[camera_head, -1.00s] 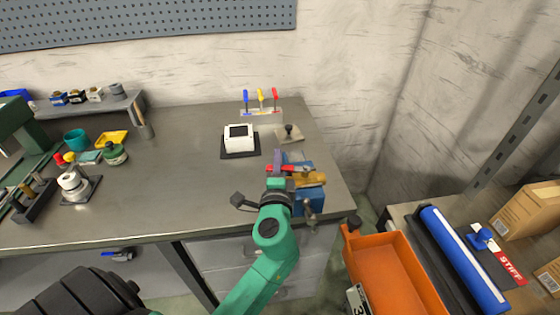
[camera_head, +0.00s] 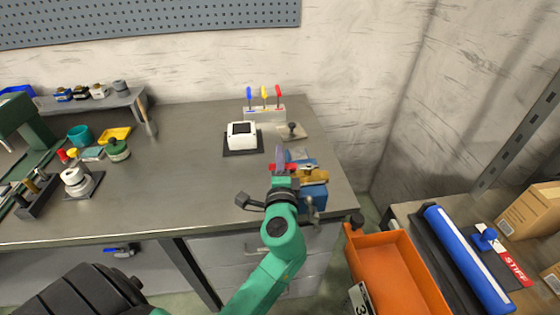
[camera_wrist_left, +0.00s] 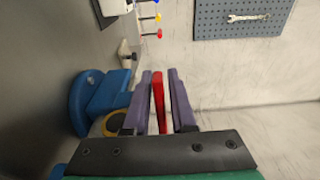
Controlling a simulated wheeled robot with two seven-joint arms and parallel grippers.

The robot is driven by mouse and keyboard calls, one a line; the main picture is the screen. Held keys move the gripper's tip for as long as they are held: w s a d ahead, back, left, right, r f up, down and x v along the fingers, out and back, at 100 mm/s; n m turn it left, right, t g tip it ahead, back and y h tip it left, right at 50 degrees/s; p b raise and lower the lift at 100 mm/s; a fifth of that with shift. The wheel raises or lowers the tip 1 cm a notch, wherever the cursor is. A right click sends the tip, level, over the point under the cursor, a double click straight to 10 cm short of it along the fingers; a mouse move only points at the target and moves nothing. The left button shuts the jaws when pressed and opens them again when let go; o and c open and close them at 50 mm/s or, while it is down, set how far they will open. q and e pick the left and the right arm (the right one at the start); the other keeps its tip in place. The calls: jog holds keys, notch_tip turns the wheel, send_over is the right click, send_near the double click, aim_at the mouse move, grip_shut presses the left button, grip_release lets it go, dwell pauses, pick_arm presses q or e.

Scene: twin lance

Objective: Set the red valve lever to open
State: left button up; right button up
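A pale block (camera_head: 265,115) at the back of the bench carries three upright levers: blue, yellow, and the red lever (camera_head: 278,96) on the right. Their coloured knobs show at the top of the left wrist view, the red one (camera_wrist_left: 159,33) lowest. My left gripper (camera_head: 280,155) is in front of the block, well short of it, near the blue vise. In the left wrist view its two purple fingers (camera_wrist_left: 160,100) are apart, with a red bar (camera_wrist_left: 158,103) between them and narrow gaps on both sides. Whether they touch the bar is unclear. My right gripper is not visible.
A blue vise (camera_head: 313,195) stands right of my gripper at the bench's right end. A white box (camera_head: 241,135) is left of it, and a small plate with a black knob (camera_head: 292,131) lies beyond. An orange bin (camera_head: 400,275) is at the lower right.

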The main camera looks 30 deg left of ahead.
pick_arm(q)
jog(key=b+v, duration=0.4)
jog(key=v, duration=1)
jog(key=shift+s, duration=0.3)
jog(key=shift+c, duration=0.3)
